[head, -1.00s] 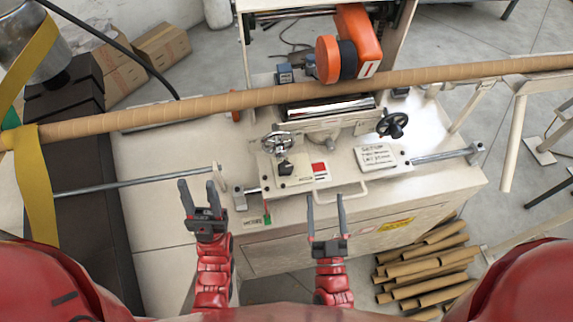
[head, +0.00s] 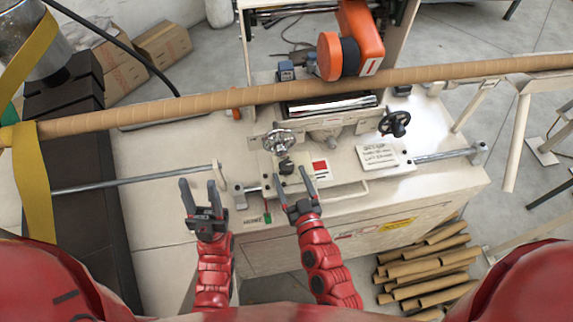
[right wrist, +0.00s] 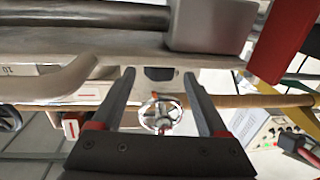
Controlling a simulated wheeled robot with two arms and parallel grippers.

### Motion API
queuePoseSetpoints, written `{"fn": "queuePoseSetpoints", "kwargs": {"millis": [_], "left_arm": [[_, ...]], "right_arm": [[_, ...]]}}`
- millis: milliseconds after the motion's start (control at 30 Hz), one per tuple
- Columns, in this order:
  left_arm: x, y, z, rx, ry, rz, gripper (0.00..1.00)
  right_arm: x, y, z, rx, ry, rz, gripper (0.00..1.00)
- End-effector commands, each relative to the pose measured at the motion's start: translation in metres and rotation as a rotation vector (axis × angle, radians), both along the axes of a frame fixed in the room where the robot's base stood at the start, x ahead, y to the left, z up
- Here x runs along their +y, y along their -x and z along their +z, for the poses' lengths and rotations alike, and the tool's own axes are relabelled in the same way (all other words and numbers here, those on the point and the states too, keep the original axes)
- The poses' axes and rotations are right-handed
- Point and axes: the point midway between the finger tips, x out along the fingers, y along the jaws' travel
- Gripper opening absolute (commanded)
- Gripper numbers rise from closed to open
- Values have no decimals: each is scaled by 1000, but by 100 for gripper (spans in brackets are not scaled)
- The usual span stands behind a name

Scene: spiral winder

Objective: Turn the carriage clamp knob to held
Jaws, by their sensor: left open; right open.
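A small black knob (head: 286,166) sits on the pale plate of the carriage (head: 345,188), just below a silver handwheel (head: 279,140). It looks like the clamp knob; its setting is too small to read. My right gripper (head: 291,177) is open and empty, with its fingertips just in front of the knob, one to each side in the picture. In the right wrist view the silver handwheel (right wrist: 160,116) shows beyond the open fingers, and a dark shape, perhaps the knob, shows between the tips. My left gripper (head: 199,187) is open and empty, left of the carriage.
A long brown tube (head: 220,101) crosses above the machine. A black handwheel (head: 395,124) and a white label plate (head: 378,156) are right of the knob. A carriage handle (right wrist: 55,85) is close to the right gripper. A steel rail (head: 135,180) runs at left.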

Motion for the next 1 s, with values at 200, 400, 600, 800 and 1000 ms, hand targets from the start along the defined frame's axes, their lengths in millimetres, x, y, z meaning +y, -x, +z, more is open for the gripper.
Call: {"fn": "queuePoseSetpoints", "kwargs": {"millis": [200,400,600,800,1000], "left_arm": [[0,0,4,1,0,0,47],[0,0,5,0,0,0,47],[0,0,5,0,0,0,47],[0,0,4,0,0,0,47],[0,0,4,0,0,0,47]], "right_arm": [[9,-29,0,1,1,0,77],[12,-38,0,0,1,0,77],[12,-38,0,0,1,-1,77],[12,-38,0,0,1,-1,46],[12,-38,0,0,1,-1,10]]}}
